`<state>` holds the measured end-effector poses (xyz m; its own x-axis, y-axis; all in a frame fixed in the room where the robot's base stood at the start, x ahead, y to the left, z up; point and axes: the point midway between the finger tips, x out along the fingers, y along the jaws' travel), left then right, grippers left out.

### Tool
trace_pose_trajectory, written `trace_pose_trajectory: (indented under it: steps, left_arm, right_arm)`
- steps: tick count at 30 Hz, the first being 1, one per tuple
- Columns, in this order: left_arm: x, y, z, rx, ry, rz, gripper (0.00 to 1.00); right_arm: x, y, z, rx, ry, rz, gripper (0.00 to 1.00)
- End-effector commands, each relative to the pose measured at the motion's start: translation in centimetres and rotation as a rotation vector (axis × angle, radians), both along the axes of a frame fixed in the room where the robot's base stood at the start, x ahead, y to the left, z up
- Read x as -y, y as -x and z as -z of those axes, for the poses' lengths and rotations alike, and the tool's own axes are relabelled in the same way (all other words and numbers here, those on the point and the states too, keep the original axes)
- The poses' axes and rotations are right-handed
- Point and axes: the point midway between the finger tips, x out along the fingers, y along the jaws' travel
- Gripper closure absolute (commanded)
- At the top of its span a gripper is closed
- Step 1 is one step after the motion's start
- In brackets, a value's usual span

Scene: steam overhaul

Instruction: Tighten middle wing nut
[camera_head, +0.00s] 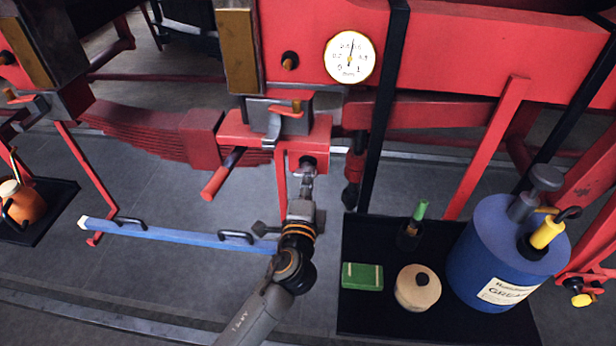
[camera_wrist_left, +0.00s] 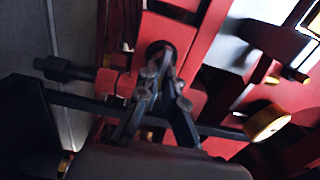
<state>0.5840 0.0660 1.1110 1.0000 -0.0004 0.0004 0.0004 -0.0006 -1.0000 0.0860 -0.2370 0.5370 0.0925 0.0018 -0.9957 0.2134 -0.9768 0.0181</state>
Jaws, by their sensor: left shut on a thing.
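My left arm comes up from the bottom in the head view. Its gripper (camera_head: 307,178) is at the dark round end of the middle wing nut (camera_head: 308,162), on the lower front of the red bracket (camera_head: 318,130). In the left wrist view the gripper's fingertips (camera_wrist_left: 163,82) are close together on the nut, below a dark round boss (camera_wrist_left: 160,50) in the red metal. The fingers hide most of the nut, so its wings cannot be made out. My right gripper is not in view.
A red-handled lever (camera_head: 222,174) sticks out left of the gripper. A black mat (camera_head: 350,235) at right holds a blue grease can (camera_head: 490,255), a round tan pot (camera_head: 417,290) and a green block (camera_head: 362,276). A long blue bar (camera_head: 180,234) lies at left. A gauge (camera_head: 350,57) is above.

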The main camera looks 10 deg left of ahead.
Motion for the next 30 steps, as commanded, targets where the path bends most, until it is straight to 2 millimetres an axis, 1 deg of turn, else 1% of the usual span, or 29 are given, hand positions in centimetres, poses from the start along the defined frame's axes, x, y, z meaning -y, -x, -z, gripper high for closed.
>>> trace_pose_trajectory:
  steps: [1,14,15,17,18,30]
  left_arm:
    - [-0.06,-0.09,-0.30,0.006,-0.010,-0.001,1.00]
    - [-0.08,-0.09,-0.28,0.006,-0.019,-0.001,1.00]
    - [-0.08,-0.09,-0.28,0.006,-0.019,-0.001,0.91]
    - [-0.08,-0.09,-0.28,0.006,-0.018,-0.001,0.79]
    - [-0.08,-0.09,-0.26,0.006,-0.018,-0.001,0.70]
    - [-0.04,-0.02,-0.04,0.001,-0.016,-0.001,0.70]
  right_arm:
    - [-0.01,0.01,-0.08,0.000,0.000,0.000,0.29]
    - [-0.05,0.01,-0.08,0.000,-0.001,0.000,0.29]
    - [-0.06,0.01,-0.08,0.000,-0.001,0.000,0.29]
    - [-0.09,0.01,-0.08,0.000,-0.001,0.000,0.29]
    - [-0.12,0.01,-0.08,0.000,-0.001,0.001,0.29]
    - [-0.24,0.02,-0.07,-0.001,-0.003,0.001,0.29]
